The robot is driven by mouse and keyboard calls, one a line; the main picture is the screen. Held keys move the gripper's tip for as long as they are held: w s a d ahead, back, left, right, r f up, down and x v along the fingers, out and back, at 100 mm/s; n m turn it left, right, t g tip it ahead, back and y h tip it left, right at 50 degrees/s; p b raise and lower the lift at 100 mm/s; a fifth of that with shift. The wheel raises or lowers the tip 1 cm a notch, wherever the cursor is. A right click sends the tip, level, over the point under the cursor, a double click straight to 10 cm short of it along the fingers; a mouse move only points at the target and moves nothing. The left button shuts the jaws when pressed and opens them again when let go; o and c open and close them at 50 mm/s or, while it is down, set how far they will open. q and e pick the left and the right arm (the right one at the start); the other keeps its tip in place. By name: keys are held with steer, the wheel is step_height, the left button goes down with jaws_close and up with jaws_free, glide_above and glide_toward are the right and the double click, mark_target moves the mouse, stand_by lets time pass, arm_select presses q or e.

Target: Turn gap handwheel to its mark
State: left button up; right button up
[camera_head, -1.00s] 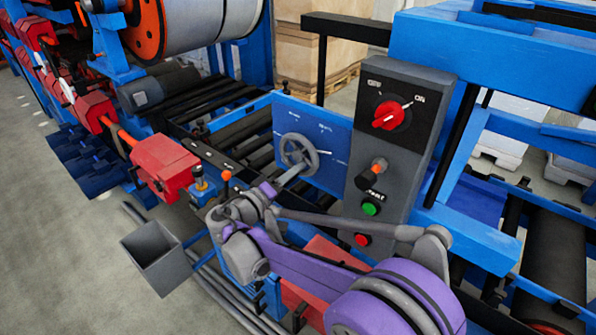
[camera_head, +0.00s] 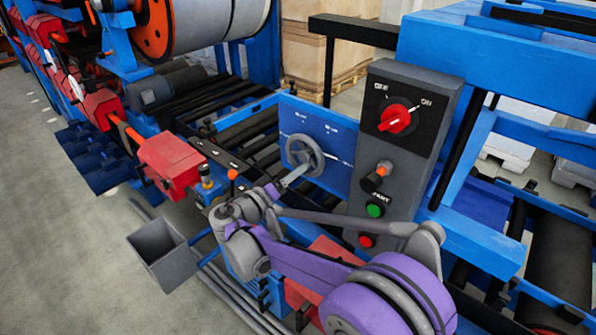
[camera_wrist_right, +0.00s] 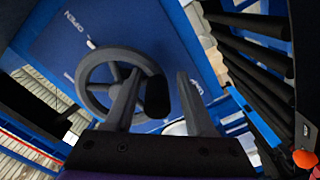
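The grey gap handwheel (camera_head: 292,148) stands on the blue panel (camera_head: 340,176) left of the control box. In the right wrist view the handwheel (camera_wrist_right: 84,82) shows its rim, spokes and a dark handle knob (camera_wrist_right: 156,97). The left finger overlaps the rim; contact cannot be told. My left gripper is not in view.
The grey control box (camera_head: 392,183) with a red rotary switch (camera_head: 398,120), green button (camera_head: 375,210) and red button (camera_head: 366,241) stands just right of the wheel. A red block (camera_head: 170,165) and an open grey bin (camera_head: 163,250) lie to the left.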

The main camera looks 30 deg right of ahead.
steer(key=shift+o, duration=0.5)
steer(key=shift+f, duration=0.2)
steer(key=shift+r, duration=0.1)
steer(key=shift+d, duration=0.1)
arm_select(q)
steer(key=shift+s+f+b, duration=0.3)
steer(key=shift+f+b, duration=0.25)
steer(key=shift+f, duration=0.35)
arm_select(e)
steer(key=v, duration=1.1)
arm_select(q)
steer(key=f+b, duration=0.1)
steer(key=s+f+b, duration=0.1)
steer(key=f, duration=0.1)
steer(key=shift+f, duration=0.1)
arm_select(e)
steer(key=d+n, duration=0.2)
steer(key=n, duration=0.3)
steer(key=w+d+n, duration=0.1)
steer(key=d+n, duration=0.1)
steer(key=n, duration=0.3)
steer(key=w+d+n, duration=0.1)
steer(key=d+n, duration=0.1)
steer(key=n, duration=0.3)
steer(key=shift+w+d, duration=0.2)
steer(key=shift+d, duration=0.15)
arm_select(q)
steer(key=shift+b, duration=0.3)
